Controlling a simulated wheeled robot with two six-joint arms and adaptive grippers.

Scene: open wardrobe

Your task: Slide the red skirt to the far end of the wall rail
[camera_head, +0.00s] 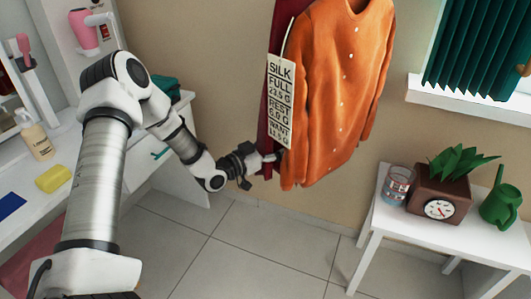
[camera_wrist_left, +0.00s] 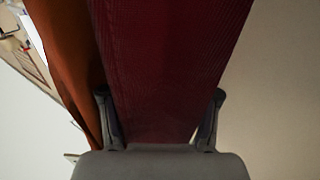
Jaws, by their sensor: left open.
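The red skirt (camera_head: 271,110) hangs against the wall, mostly hidden behind an orange cardigan (camera_head: 335,80) and a printed tag (camera_head: 281,100). My left gripper (camera_head: 270,158) is at the skirt's lower part, just left of the cardigan's sleeve. In the left wrist view the dark red skirt (camera_wrist_left: 165,70) runs between the two open fingers (camera_wrist_left: 160,120), and the orange cardigan (camera_wrist_left: 65,50) is close by the left finger. The rail and the skirt's hanger are out of view. My right gripper is not in view.
A white side table (camera_head: 374,215) at the right bears a glass (camera_head: 398,186), a brown clock planter (camera_head: 438,203) and a green watering can (camera_head: 500,206). A white counter (camera_head: 85,190) at the left holds a bottle (camera_head: 37,142) and a yellow sponge (camera_head: 53,178). The tiled floor between them is clear.

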